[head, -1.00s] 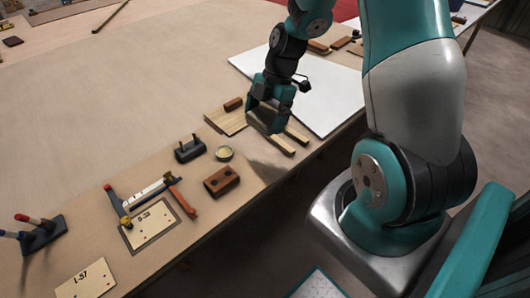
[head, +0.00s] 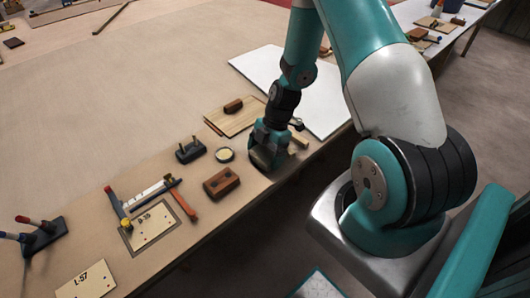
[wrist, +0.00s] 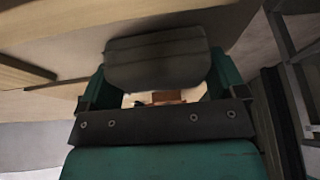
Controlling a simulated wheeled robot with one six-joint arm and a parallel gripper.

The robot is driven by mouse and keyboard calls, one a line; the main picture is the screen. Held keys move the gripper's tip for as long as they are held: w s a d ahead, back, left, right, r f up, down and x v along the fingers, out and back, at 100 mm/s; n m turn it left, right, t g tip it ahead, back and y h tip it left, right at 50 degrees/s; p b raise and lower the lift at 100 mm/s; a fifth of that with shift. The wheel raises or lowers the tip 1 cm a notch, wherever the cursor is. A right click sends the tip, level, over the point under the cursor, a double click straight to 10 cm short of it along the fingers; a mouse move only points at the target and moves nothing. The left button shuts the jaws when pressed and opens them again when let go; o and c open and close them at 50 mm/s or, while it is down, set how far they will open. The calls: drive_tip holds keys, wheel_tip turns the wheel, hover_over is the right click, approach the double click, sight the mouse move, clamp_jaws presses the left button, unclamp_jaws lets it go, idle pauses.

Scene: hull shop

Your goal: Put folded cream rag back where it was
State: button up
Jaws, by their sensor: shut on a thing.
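My gripper (head: 267,148) is low over the near edge strip of the bench, right of the round tin and the brown block. In the wrist view a flat, rounded, grey-looking piece (wrist: 155,60) sits between the teal fingers. It is in shade; I take it to be the folded cream rag, held in the jaws. In the head view the fingers mostly hide it, and I cannot tell whether it touches the bench top.
A round tin (head: 225,154), a brown block with holes (head: 221,183) and a black two-post block (head: 189,150) stand left of the gripper. A wooden board (head: 231,120) lies behind, a pale wood strip (head: 299,139) to the right.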

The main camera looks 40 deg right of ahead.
drive_tip(key=shift+f, duration=0.1)
drive_tip(key=o, duration=0.6)
drive_tip(key=v, duration=1.2)
drive_tip(key=a+r+m, duration=0.3)
drive_tip(key=a+r, duration=0.4)
drive_tip(key=a, duration=0.2)
drive_tip(key=s+a+r+m, duration=0.4)
drive_tip(key=s+a+r, duration=0.1)
drive_tip(key=s+a, duration=0.3)
drive_tip(key=s+a+r+m, duration=0.4)
drive_tip(key=s+a+r, duration=0.2)
drive_tip(key=s+a, duration=0.2)
drive_tip(key=shift+s+a+r+b, duration=0.2)
drive_tip(key=shift+s+r+b, duration=0.05)
drive_tip(key=shift+b, duration=0.2)
